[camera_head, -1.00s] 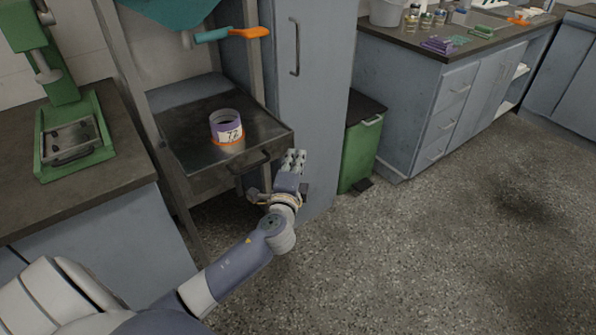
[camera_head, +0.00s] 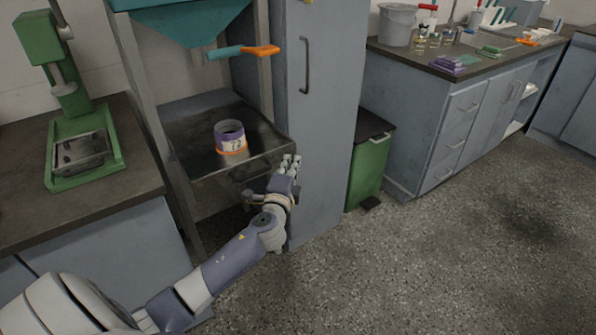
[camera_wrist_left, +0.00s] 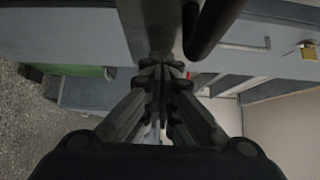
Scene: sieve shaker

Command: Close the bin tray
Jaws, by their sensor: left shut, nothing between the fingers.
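The bin tray (camera_head: 190,168) is a dark metal drawer under the teal hopper, pulled partly out of its frame. A white and purple container (camera_head: 230,140) with an orange base band and the number 72 stands in it. My left gripper (camera_head: 290,163) is shut and empty at the tray's front right corner; I cannot tell whether it touches. In the left wrist view the shut fingers (camera_wrist_left: 163,70) point at a grey surface, with a dark bar (camera_wrist_left: 212,25), likely the tray handle, close by. My right gripper is not in view.
A tall blue-grey cabinet (camera_head: 325,110) stands directly right of the tray. A green bin (camera_head: 368,170) is beside it. The teal hopper (camera_head: 190,22) and an orange-tipped handle (camera_head: 260,50) are above the tray. A green press (camera_head: 85,150) stands left. The floor at right is clear.

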